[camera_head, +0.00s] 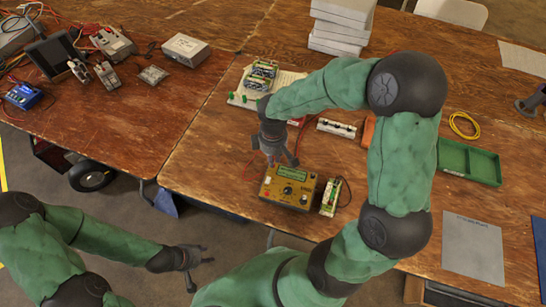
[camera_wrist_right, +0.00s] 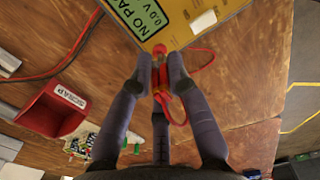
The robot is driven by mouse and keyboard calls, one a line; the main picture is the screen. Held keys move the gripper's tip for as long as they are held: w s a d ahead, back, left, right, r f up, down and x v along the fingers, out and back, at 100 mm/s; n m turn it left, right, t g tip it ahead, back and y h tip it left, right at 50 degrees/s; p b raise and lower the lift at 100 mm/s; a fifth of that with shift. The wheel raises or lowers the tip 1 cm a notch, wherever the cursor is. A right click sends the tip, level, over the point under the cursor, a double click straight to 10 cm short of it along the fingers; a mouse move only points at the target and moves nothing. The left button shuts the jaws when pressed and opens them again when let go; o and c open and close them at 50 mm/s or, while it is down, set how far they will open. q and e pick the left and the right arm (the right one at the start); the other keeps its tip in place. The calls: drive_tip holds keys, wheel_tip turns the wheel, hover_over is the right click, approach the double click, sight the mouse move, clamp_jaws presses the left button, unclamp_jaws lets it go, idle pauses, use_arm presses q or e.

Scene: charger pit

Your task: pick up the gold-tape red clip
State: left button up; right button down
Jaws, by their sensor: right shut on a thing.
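My right gripper (camera_head: 279,163) is just behind the yellow meter (camera_head: 302,190) in the head view. In the right wrist view, its fingertips (camera_wrist_right: 161,68) are closed around a red clip (camera_wrist_right: 159,82) with a yellowish band, taken to be the gold-tape clip. A thin red lead loops from it to the right. The fingers hide part of the clip, and it is too small to make out in the head view. The meter's display (camera_wrist_right: 138,15) lies just beyond the fingertips. My left gripper (camera_head: 203,254) is open and empty, low over the floor in front of the table.
A red scrap bin (camera_wrist_right: 52,110) shows in the wrist view. A small green-and-white unit (camera_head: 330,197) stands right of the meter. A green tray (camera_head: 468,163) and a yellow cable coil (camera_head: 464,126) lie further right. Circuit boards (camera_head: 260,76) lie behind the gripper.

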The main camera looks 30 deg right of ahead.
wheel_tip(320, 180, up, 3)
drive_tip(key=shift+a+p, duration=0.1)
drive_tip(key=shift+p, duration=0.55)
drive_tip(key=s+a+r+p, duration=0.4)
drive_tip(key=s+a+r, duration=0.3)
drive_tip(key=s+r, duration=0.2)
drive_tip(key=shift+s+a+p, duration=0.3)
drive_tip(key=shift+s+a, duration=0.05)
drive_tip(key=shift+s, duration=0.9)
